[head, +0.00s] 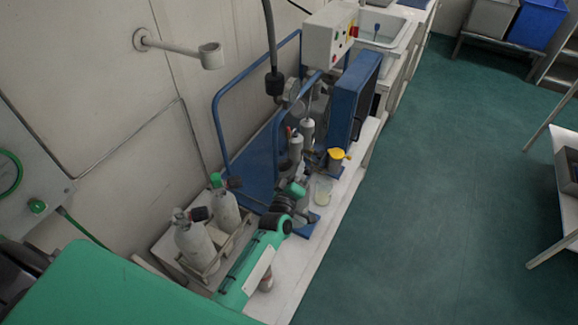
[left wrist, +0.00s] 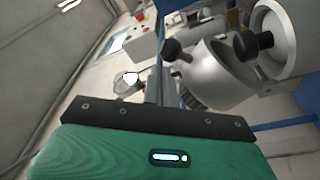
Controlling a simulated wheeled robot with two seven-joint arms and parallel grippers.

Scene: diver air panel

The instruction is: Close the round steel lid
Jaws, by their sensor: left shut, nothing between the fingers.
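In the left wrist view, a round steel lid (left wrist: 276,38) with a pale rim stands open at the upper right. Beside it is a rounded steel vessel (left wrist: 214,76), with black knobs around it. My left gripper (head: 303,177) is in the head view, low over the bench beside the blue stand. In the left wrist view its fingers (left wrist: 155,86) are shut and empty, left of the vessel and apart from the lid. In the head view the lid is too small and covered to make out clearly. My right gripper is not in view.
Grey cylinders (head: 196,240) stand in a rack near my left arm. A blue rail frame (head: 217,120), a hanging hose and a white control box (head: 328,38) are behind. A yellow-topped cup (head: 336,155) is close to the gripper.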

